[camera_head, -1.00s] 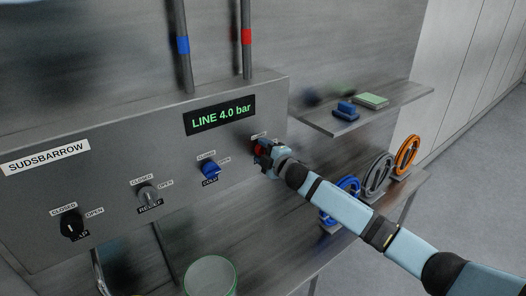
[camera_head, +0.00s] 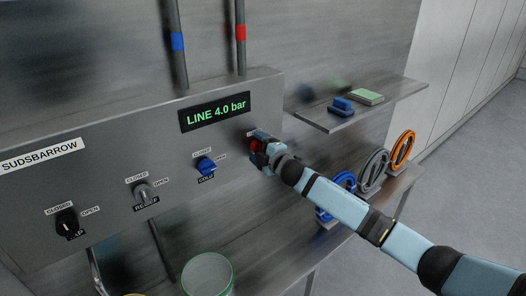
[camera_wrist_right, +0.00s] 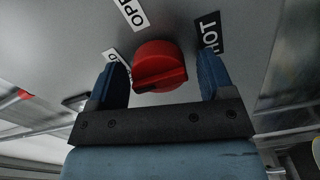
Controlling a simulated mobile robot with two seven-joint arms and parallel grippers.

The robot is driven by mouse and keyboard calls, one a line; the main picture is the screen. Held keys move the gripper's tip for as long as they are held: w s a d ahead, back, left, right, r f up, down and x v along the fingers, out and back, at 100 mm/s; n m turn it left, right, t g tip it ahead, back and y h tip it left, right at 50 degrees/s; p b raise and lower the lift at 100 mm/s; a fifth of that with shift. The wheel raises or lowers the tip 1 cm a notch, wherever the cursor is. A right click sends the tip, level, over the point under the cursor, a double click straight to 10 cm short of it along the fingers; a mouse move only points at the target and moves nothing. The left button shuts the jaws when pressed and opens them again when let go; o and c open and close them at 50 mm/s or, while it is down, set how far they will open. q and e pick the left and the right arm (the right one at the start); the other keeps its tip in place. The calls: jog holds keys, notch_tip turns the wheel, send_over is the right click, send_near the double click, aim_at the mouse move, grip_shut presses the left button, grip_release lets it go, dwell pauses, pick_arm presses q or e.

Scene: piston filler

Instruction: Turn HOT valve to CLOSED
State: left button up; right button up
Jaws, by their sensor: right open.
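The red HOT valve knob (camera_wrist_right: 160,66) sits on the grey panel in the right wrist view, with a dark mark on its face. The HOT label (camera_wrist_right: 209,33) is beside it, and an OPEN label (camera_wrist_right: 131,13) shows above; another label is partly hidden behind a finger. My right gripper (camera_wrist_right: 163,82) is open, its blue fingers on either side of the knob with gaps visible. In the head view my right gripper (camera_head: 261,155) covers most of the red knob (camera_head: 256,143). My left gripper is not in view.
The panel also carries a blue COLD valve (camera_head: 206,166), a grey RELIEF valve (camera_head: 142,192) and a black valve (camera_head: 67,224). The display (camera_head: 217,111) reads LINE 4.0 bar. A shelf (camera_head: 318,121) holds a blue item and a green sponge-like block. Coloured rings stand below.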

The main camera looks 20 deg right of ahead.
jog(key=b+v, duration=0.2)
jog(key=v, duration=1.2)
jog(key=shift+w, duration=0.1)
jog(key=s+a+f+m+g+h+p, duration=0.1)
jog(key=s+a+f+m+g, duration=0.2)
jog(key=s+f+m, duration=0.5)
jog(key=s+a+f+m+g+h+p, duration=0.2)
jog(key=s+f+m, duration=0.6)
jog(key=s+f, duration=1)
jog(key=s+a+g, duration=0.1)
jog(key=s+a, duration=0.1)
jog(key=s, duration=0.6)
jog(key=shift+s+f, duration=0.2)
jog(key=shift+f, duration=0.15)
jog(key=shift+a, duration=0.15)
